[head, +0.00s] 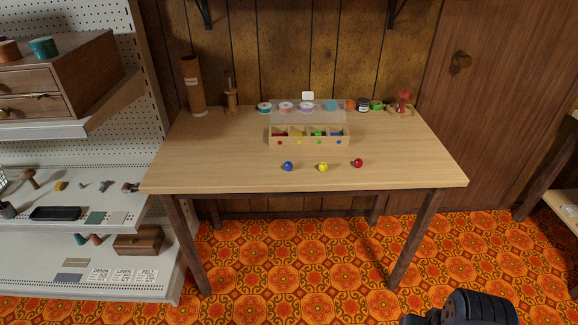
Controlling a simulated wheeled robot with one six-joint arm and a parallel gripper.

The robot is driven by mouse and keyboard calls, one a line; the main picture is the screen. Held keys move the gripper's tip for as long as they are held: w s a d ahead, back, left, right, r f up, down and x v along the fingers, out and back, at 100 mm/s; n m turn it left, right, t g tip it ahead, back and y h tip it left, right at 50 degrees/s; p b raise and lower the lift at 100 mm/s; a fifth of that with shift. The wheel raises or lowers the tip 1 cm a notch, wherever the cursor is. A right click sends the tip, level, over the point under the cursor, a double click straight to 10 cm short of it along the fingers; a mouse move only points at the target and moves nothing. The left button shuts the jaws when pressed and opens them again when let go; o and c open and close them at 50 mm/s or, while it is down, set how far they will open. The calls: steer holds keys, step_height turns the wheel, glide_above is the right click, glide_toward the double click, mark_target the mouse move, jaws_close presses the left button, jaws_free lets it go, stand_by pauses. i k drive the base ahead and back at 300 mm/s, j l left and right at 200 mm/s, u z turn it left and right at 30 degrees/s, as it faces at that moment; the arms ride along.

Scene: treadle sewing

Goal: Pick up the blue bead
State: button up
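The blue bead (287,166) lies on the wooden table (220,160) near its front edge, left of a yellow bead (322,167) and a red bead (357,163). The three beads sit apart in a loose row in front of a compartmented wooden box (309,141). The box holds coloured contents, has coloured dots on its front and a clear lid standing open. A black part of my arm shows at the bottom right, well below and right of the table. My gripper's fingers are not visible.
Several ribbon spools (264,108) and small jars line the table's back, with a red-topped stand (403,103) at right. A cardboard tube (193,84) and a wooden spindle (231,97) stand back left. Pegboard shelves (75,210) adjoin the left. The table's front left and right are clear.

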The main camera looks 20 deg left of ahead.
mark_target(288, 166)
steer(key=i+j+z, duration=0.15)
steer(key=j, duration=0.45)
steer(key=i+j+z, duration=0.15)
steer(key=j, duration=0.45)
steer(key=j+z, duration=0.15)
steer(key=j, duration=0.5)
